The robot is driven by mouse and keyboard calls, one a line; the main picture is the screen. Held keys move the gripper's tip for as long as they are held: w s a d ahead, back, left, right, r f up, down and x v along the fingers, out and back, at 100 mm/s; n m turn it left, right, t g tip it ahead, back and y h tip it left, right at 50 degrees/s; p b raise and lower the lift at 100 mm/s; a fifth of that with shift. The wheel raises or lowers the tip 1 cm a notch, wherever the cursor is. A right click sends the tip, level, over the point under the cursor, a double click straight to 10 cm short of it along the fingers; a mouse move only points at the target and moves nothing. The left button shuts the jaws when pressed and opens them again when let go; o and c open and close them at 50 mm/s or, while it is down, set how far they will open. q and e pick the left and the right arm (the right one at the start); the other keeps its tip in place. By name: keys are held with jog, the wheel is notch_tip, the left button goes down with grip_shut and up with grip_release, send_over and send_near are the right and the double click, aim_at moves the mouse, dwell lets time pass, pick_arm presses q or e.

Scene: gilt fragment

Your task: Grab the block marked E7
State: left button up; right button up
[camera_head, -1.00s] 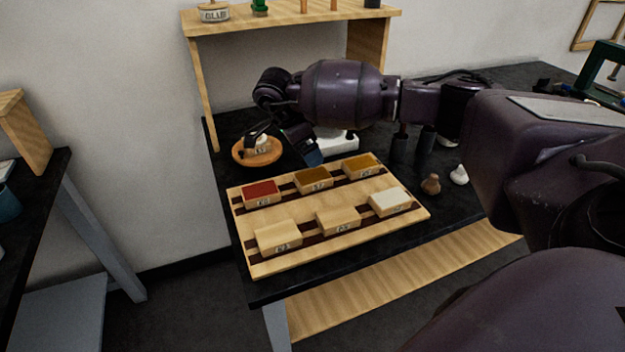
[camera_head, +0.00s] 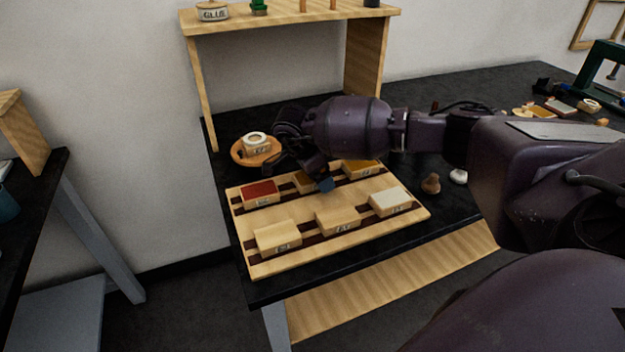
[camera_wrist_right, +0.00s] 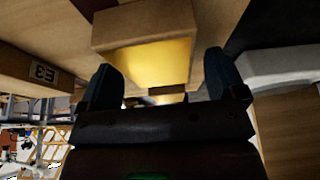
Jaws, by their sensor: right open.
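Several blocks sit on a striped wooden board (camera_head: 240,262): a red-topped one (camera_head: 260,192), a brown-topped one (camera_head: 303,181) partly hidden by my gripper, an amber-topped one (camera_head: 362,167), a white-topped one (camera_head: 390,202) and two plain wooden ones (camera_head: 278,236) (camera_head: 338,219). Their labels are too small to read in the head view, so I cannot tell which is E7. My right gripper (camera_head: 322,178) is low over the brown-topped block. In the right wrist view the gripper (camera_wrist_right: 160,62) is open, with a gold-faced block (camera_wrist_right: 150,62) ahead of its fingers. A block at left (camera_wrist_right: 25,68) seems marked E3.
A round wooden dish (camera_head: 238,155) holding a pale ring-topped item (camera_head: 256,144) stands behind the board. A wooden shelf (camera_head: 290,20) rises at the back. Two small knobs (camera_head: 431,184) (camera_head: 458,176) stand right of the board. The black table's right part is cluttered far back.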

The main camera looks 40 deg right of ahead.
jog(key=c, duration=1)
jog(key=shift+r, duration=0.15)
